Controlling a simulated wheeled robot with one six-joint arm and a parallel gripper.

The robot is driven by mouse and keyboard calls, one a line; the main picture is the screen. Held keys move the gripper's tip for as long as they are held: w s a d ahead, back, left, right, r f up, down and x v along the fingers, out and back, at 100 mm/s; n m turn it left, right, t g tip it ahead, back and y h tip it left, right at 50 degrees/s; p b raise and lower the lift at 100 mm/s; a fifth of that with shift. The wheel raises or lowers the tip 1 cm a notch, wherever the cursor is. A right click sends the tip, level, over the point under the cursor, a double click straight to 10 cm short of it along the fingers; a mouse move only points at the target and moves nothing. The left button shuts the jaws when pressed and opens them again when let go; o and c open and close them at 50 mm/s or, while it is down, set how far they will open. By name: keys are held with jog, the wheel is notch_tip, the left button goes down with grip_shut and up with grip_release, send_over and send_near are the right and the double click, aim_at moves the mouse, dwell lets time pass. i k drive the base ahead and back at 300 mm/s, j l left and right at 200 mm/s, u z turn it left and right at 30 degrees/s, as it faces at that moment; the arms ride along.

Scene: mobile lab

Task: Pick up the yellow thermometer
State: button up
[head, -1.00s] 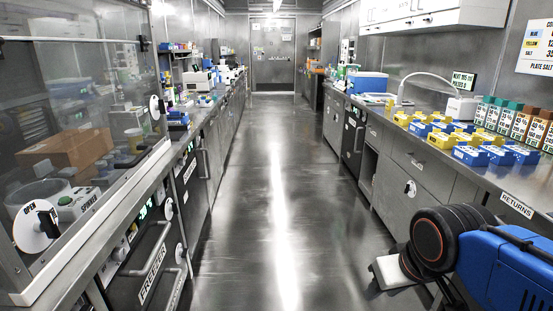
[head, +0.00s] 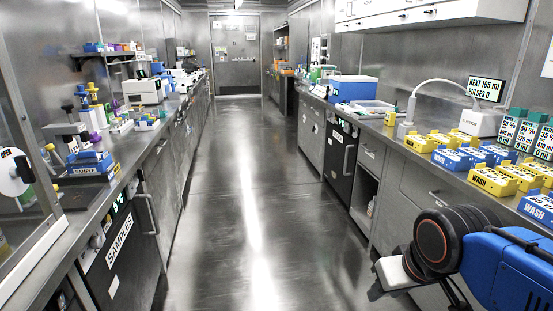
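A small upright yellow object (head: 391,115) stands on the right bench, left of the white suction unit. It may be the yellow thermometer, but it is too small to be sure. My gripper (head: 392,273) shows only in part at the lower right, low beside the right bench's cabinets, with my blue arm behind it. Its fingers are not clear, so I cannot tell whether it is open or shut. The yellow object is farther ahead and higher than my gripper, well apart from it.
The right bench (head: 392,132) holds yellow and blue racks (head: 494,181), a suction unit (head: 479,122) and a blue box (head: 354,88). The left bench carries a sample rack (head: 88,166) and a white instrument (head: 143,90). The aisle floor (head: 235,200) between them is clear.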

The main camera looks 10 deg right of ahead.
aim_at(389, 118)
jog(key=i+z, duration=0.45)
jog(key=i, duration=0.2)
jog(key=i+j+z, duration=0.1)
jog(key=i+z, duration=0.35)
jog(key=i, duration=0.15)
jog(key=i+j, duration=0.25)
